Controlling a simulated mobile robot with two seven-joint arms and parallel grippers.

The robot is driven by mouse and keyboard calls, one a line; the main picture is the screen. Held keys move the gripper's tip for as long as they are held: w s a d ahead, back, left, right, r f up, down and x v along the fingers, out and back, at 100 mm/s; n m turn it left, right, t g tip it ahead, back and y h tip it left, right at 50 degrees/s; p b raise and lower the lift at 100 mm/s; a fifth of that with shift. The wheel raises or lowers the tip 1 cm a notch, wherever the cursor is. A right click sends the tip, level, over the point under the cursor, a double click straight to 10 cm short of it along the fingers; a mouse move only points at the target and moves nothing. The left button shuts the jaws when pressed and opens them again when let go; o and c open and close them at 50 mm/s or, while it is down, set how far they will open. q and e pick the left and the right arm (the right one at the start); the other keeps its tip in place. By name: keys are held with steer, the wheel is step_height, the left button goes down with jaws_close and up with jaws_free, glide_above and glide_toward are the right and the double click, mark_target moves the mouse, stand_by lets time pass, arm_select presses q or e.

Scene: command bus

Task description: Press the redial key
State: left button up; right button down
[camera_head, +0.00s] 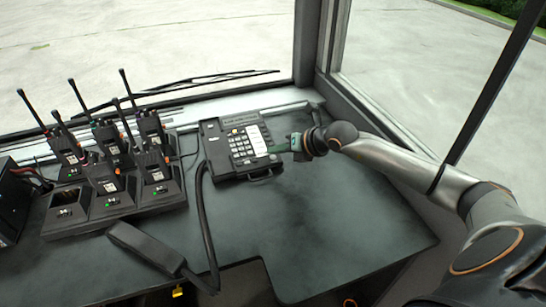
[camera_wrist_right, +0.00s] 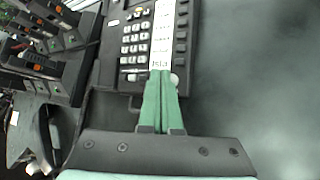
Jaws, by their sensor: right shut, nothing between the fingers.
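A black desk phone (camera_head: 212,150) sits at the back of the dark desk. It has a white number keypad (camera_head: 241,145) and, right of it, a white label strip (camera_head: 257,140) beside a column of dark keys. The phone also shows in the wrist view (camera_wrist_right: 112,45). I cannot read which key is redial. My right gripper (camera_head: 272,151) reaches the phone's right side. In the wrist view its green fingers (camera_wrist_right: 160,75) are together and empty, their tips at the strip's lower end, beside a round grey button (camera_wrist_right: 175,80). I cannot tell whether they touch. My left gripper is not in view.
A black handset (camera_head: 145,248) lies off the phone at the desk's front edge, its cord (camera_head: 205,225) running to the phone. A charger rack (camera_head: 115,205) with several radios stands at left. The desk's right half (camera_head: 340,220) is clear. A window post stands behind.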

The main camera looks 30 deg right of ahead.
steer(key=shift+f, duration=0.45)
steer(key=shift+f+b, duration=0.3)
steer(key=shift+b, duration=0.15)
stand_by(0.5)
steer(key=shift+r+p, duration=0.65)
steer(key=shift+r, duration=0.1)
steer(key=r+p, duration=0.2)
steer(key=r, duration=0.1)
steer(key=r+p, duration=0.2)
steer(key=shift+s+a, duration=0.1)
steer(key=shift+s, duration=0.3)
stand_by(0.4)
